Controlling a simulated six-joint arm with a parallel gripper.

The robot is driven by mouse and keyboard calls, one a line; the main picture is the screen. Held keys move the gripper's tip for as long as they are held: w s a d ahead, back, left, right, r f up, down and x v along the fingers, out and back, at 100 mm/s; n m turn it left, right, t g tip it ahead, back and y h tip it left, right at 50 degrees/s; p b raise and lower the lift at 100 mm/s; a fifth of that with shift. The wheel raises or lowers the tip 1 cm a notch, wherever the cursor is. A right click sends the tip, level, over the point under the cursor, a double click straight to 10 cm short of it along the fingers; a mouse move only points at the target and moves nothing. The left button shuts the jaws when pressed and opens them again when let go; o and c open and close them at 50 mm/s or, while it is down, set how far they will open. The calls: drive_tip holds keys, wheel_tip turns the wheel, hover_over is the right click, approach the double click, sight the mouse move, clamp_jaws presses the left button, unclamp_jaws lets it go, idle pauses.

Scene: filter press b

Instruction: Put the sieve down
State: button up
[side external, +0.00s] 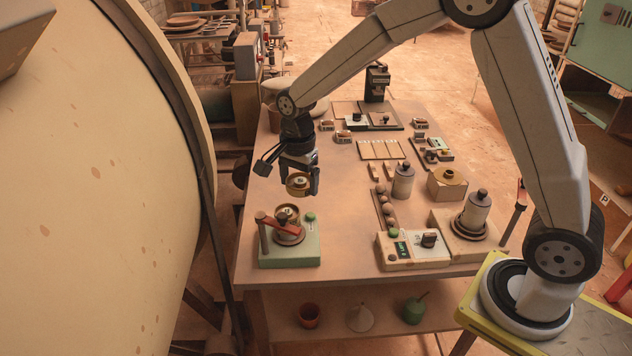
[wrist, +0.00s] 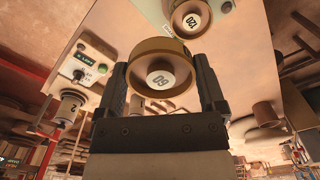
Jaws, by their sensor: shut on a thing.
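My gripper (side external: 301,176) is shut on a brass ring sieve (side external: 297,187) and holds it in the air above the left part of the table. In the wrist view the held sieve (wrist: 160,52) sits between both fingers and has a white centre label reading 60. A second brass sieve (wrist: 190,20), labelled 120, shows beyond it, apart from the held one. In the side view a pale green device (side external: 290,252) with a red lever (side external: 275,225) and a round brass part stands below and in front of my gripper.
A scale-like box (side external: 413,252) is near the front edge, beside a large weight (side external: 476,212) on a block. A black press (side external: 377,85) stands at the back. Bare tabletop (side external: 340,225) lies right of the green device.

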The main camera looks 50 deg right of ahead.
drive_tip(key=shift+w+a+f, duration=0.1)
drive_tip(key=shift+w+f, duration=0.95)
drive_tip(key=shift+f, duration=0.2)
drive_tip(key=shift+w+f, duration=1)
drive_tip(key=shift+f, duration=0.25)
drive_tip(key=shift+w+f, duration=0.15)
drive_tip(key=shift+f, duration=0.1)
drive_tip(key=shift+w+f, duration=0.1)
drive_tip(key=shift+f, duration=1.5)
drive_tip(key=shift+f, duration=0.1)
drive_tip(key=o, duration=1)
drive_tip(key=shift+o, duration=0.2)
wheel_tip(320, 180, up, 12)
